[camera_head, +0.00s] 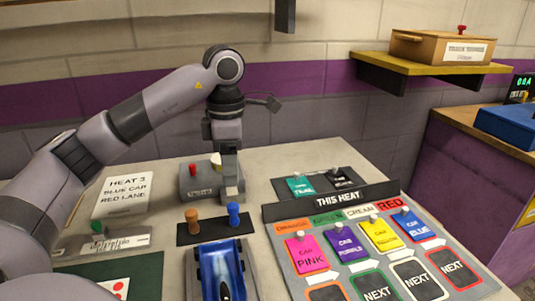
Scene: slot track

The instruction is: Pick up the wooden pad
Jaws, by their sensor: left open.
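I cannot clearly make out a wooden pad. A small cream-coloured piece (216,160) shows on the grey box (197,182), partly hidden behind my left gripper; I cannot tell if it is the pad. My left gripper (233,193) is open and points down at the right side of this box, just behind the blue peg (234,214). Whether it touches anything is hidden. An orange-brown peg (192,220) stands left of the blue one on a dark strip. My right gripper is not in view.
A blue car (222,272) sits in front of the pegs. A sloped "THIS HEAT" board (283,233) with coloured cards stands right. A white sign (122,196) stands left. A brown box (437,48) is on a yellow wall shelf (385,60).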

